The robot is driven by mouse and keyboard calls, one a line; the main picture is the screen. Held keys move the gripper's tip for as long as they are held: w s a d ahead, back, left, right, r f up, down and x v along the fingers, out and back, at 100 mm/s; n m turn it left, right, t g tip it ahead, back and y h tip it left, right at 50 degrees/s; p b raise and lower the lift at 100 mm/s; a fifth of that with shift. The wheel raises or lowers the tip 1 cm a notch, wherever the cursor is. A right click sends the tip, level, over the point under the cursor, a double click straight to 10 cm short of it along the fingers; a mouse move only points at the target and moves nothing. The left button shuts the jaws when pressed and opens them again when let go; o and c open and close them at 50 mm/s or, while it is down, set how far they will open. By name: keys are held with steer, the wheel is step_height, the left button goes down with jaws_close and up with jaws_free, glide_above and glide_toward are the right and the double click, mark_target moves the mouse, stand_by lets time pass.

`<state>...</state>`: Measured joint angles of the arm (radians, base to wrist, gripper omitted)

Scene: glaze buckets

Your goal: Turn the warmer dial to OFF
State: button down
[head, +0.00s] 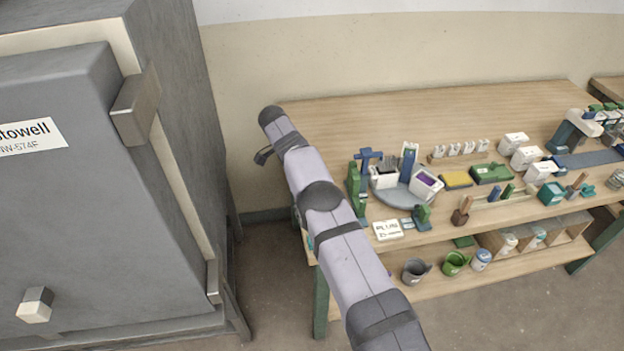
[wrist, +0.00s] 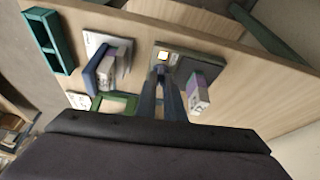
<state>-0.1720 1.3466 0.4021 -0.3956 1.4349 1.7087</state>
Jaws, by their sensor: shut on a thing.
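In the wrist view my gripper (wrist: 161,72) reaches up to a small flat unit (wrist: 190,60) with a dark top and a lit pale-yellow square (wrist: 163,56). Its two long grey-blue fingers come together at the near left part of this unit, just below the lit square. They are shut on a small knob there, which looks like the warmer dial; the fingertips hide most of it, and its pointer and markings cannot be read. In the head view my own arm hides the gripper and the dial.
A white box with a purple panel (wrist: 199,93) stands close right of the fingers. A blue-and-white device (wrist: 108,65) and a teal tray (wrist: 47,42) are to the left. In the head view the workbench (head: 330,120) is bare at back left; a grey cabinet (head: 90,200) stands left.

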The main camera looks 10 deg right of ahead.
steer(key=shift+a, duration=0.1)
steer(key=c, duration=1.9)
jaws_free()
steer(key=shift+o, duration=0.2)
steer(key=shift+r, duration=0.1)
steer(key=p+v, duration=0.3)
steer(key=v, duration=0.2)
steer(key=shift+r, duration=0.3)
steer(key=p, duration=0.2)
steer(key=r+p, duration=0.1)
steer(key=p, duration=0.1)
steer(key=shift+a+r, duration=0.15)
steer(key=shift+a, duration=0.15)
